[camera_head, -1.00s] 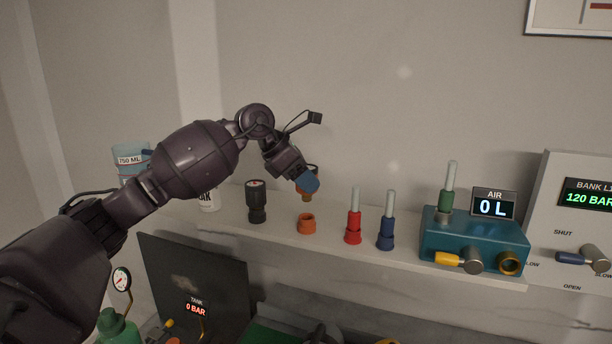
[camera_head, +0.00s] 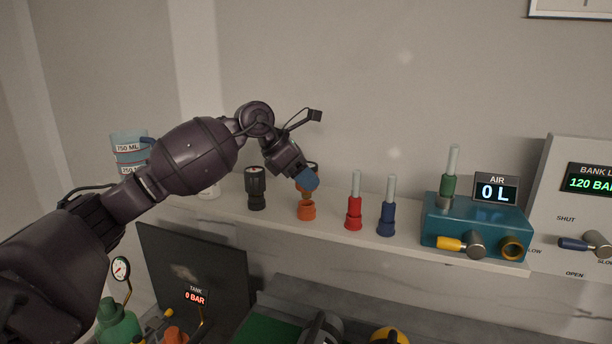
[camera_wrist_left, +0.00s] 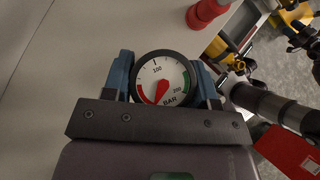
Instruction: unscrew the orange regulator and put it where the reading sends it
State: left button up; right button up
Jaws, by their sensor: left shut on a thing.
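My left gripper (camera_head: 308,181) is shut on the regulator, whose dark gauge head (camera_wrist_left: 166,56) shows between the blue fingers in the left wrist view. The dial has a red zone on the left, a green zone on the right, and a red needle; I cannot read its value surely. In the head view the regulator is mostly hidden by the fingers; a brass-orange part (camera_head: 307,195) shows below them. It is just above an orange holder (camera_head: 306,211) on the shelf; I cannot tell if they touch. The tank display (camera_head: 195,297) reads 0 BAR. My right gripper is not in view.
On the shelf (camera_head: 330,232) stand a black regulator (camera_head: 256,188), a red tool (camera_head: 354,205), a blue tool (camera_head: 387,210) and a teal air box (camera_head: 470,222) reading 0 L. The bank panel (camera_head: 580,210) reads 120 BAR. A green cylinder (camera_head: 118,326) stands lower left.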

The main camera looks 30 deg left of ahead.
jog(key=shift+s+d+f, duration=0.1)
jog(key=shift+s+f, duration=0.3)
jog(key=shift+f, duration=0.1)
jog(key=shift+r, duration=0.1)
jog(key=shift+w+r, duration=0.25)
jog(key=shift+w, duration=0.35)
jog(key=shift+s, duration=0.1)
pick_arm(q)
jog(key=shift+b, duration=0.35)
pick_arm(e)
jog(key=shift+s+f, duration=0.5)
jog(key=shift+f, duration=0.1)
pick_arm(q)
jog(key=shift+f, duration=0.15)
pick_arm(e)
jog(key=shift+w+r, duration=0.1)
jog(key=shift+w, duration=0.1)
pick_arm(q)
jog(key=shift+f+b, duration=0.25)
jog(key=shift+b, duration=0.05)
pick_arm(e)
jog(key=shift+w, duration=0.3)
